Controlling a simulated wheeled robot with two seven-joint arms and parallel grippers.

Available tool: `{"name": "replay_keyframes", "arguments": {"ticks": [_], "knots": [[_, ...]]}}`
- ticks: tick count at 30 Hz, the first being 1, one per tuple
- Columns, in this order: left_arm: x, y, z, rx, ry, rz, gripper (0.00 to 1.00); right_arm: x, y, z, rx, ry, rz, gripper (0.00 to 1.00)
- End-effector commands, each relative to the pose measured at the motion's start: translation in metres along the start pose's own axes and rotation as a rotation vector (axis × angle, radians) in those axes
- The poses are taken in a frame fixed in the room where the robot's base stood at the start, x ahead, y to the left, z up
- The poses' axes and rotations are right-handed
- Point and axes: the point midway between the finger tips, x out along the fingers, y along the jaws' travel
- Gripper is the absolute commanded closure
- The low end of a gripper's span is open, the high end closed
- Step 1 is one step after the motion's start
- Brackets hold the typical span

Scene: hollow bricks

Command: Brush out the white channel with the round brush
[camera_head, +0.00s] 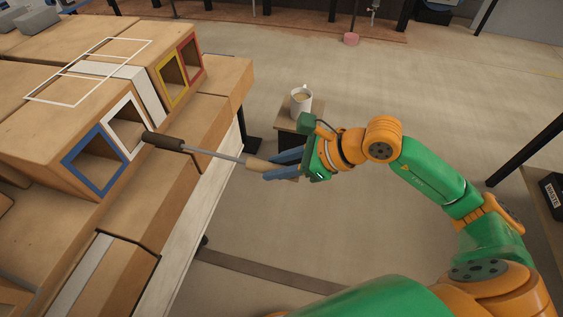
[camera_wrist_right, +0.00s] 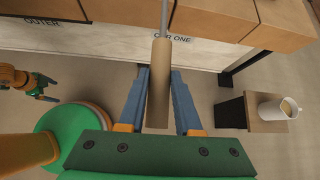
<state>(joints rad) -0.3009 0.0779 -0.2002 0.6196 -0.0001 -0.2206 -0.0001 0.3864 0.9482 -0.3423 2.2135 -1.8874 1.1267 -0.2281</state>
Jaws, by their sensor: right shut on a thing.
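The round brush has a dark brown head (camera_head: 163,141), a thin metal rod and a pale wooden handle (camera_wrist_right: 158,85). My right gripper (camera_head: 268,167) is shut on the handle, its blue fingers on either side. The brush points left toward the white channel (camera_head: 113,113), a white-framed square opening in the brick row. The head's tip overlaps the frame's right edge in the head view; I cannot tell whether it is just inside or in front. The wrist view does not show the brush head. My left gripper (camera_wrist_right: 48,89) shows at the wrist view's left edge, fingers apart and empty.
Blue (camera_head: 92,165), yellow (camera_head: 172,80) and red (camera_head: 191,58) framed openings flank the white one. A thin white outline (camera_head: 90,72) lies over the bricks. A mug (camera_head: 301,100) stands on a small stand (camera_head: 287,120) behind my right gripper. Open floor lies right of the bench.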

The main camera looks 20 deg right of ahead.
Motion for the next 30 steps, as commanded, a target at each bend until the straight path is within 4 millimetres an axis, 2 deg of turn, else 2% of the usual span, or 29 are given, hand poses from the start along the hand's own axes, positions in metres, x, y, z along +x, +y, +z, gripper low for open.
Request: {"name": "replay_keyframes", "arguments": {"ticks": [1,2,5,21,30], "knots": [[0.0,-0.001,0.0,-0.001,0.0,-0.001,0.04,0.0,0.0,0.0,0.0,-0.001,0.0,1.0],[0.0,-0.001,0.0,-0.001,0.001,-0.001,0.04,0.0,0.0,0.0,0.0,-0.001,0.0,0.73],[0.0,-0.001,0.0,-0.001,0.001,-0.002,0.04,0.0,0.0,0.0,0.0,-0.001,0.0,1.0],[-0.009,-0.002,-0.002,0.0,0.002,-0.003,0.04,-0.01,-0.001,0.011,0.001,-0.001,0.001,1.0],[-0.008,-0.002,-0.002,0.001,0.002,-0.002,0.04,-0.01,-0.001,0.01,0.0,-0.001,0.0,1.0]]}}
